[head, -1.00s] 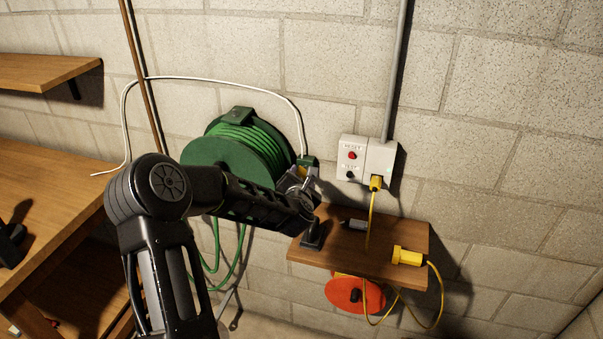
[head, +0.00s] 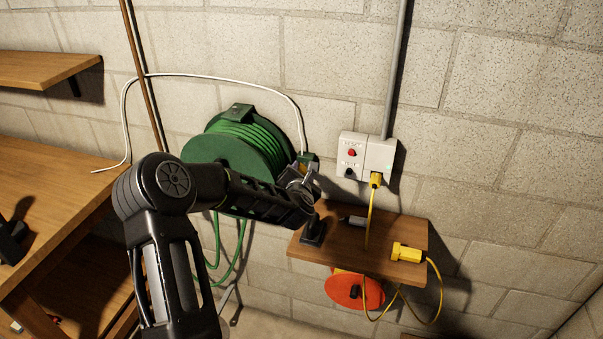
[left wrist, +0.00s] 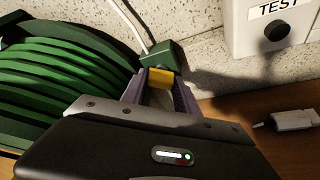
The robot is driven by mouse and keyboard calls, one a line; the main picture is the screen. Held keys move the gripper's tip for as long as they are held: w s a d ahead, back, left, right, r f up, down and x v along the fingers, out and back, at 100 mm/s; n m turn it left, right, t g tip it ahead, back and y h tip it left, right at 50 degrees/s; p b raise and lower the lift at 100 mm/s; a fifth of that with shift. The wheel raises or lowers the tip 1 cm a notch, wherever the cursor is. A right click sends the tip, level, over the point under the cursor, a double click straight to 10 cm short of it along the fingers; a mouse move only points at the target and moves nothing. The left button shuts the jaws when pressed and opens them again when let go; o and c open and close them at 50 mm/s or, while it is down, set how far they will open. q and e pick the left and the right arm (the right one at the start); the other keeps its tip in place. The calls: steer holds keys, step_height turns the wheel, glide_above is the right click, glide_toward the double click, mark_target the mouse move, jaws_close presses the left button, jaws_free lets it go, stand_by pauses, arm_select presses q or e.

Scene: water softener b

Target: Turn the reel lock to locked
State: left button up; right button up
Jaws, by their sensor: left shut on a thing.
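The green hose reel (head: 222,150) is mounted on the block wall, and its ribbed side shows in the left wrist view (left wrist: 55,85). A small green housing (left wrist: 163,56) sits beside the reel, with a white cable entering its top. A yellow block (left wrist: 161,77), which looks like the reel lock, is at the housing's front. My left gripper (left wrist: 161,90) is shut on this yellow block, a finger on each side. In the head view my left gripper (head: 301,176) is at the reel's right side, covering most of the lock. The lock's exact setting cannot be read. My right gripper is out of view.
A white box (head: 352,158) with red and black buttons and a yellow plug is on the wall to the right. Below it, a wooden shelf (head: 385,232) holds a black stand (head: 312,232) and a yellow connector (head: 407,252). An orange reel (head: 345,289) hangs underneath. A wooden bench (head: 55,195) is at left.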

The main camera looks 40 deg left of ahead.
arm_select(q)
jaws_close()
steer(key=shift+d+f+m+t+y+b, duration=0.2)
steer(key=shift+m+y+b, duration=0.9)
steer(key=shift+b, duration=2.05)
steer(key=shift+a+r+m+t+y+b, duration=0.15)
steer(key=shift+m+t+y+b, duration=0.15)
steer(key=shift+m+b, duration=2.2)
steer(key=shift+d+f+m+t+y+b, duration=0.15)
steer(key=shift+m+y+b, duration=0.6)
steer(key=shift+b, duration=3)
steer(key=shift+a, duration=0.1)
steer(key=o, duration=1)
jaws_free()
steer(key=b+v, duration=0.1)
steer(key=v, duration=0.6)
steer(key=shift+s+d, duration=0.25)
steer(key=shift+s, duration=0.05)
